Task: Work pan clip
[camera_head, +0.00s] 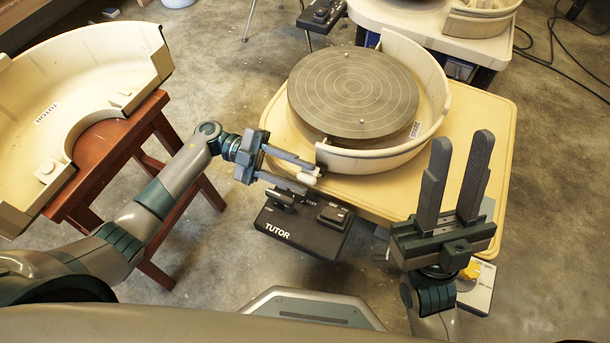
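The pan half (437,92) is a cream curved wall around the right and front of the grey wheel head (352,93). A small whitish piece, likely the pan clip (308,179), is at the near left end of that wall. My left gripper (311,181) reaches in from the left with its fingers apart, the tips on either side of this piece. I cannot tell whether they touch it. My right gripper (464,150) is open and empty, fingers pointing up in the picture, at the right of the wheel table. Another large pan half (80,62) lies on the red-brown stool (118,137).
The cream wheel table (478,120) has bare surface right of the pan. A black control box marked TUTOR (305,228) sits below its front edge. A second wheel (430,22) stands behind. Black cables lie on the floor at the upper right.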

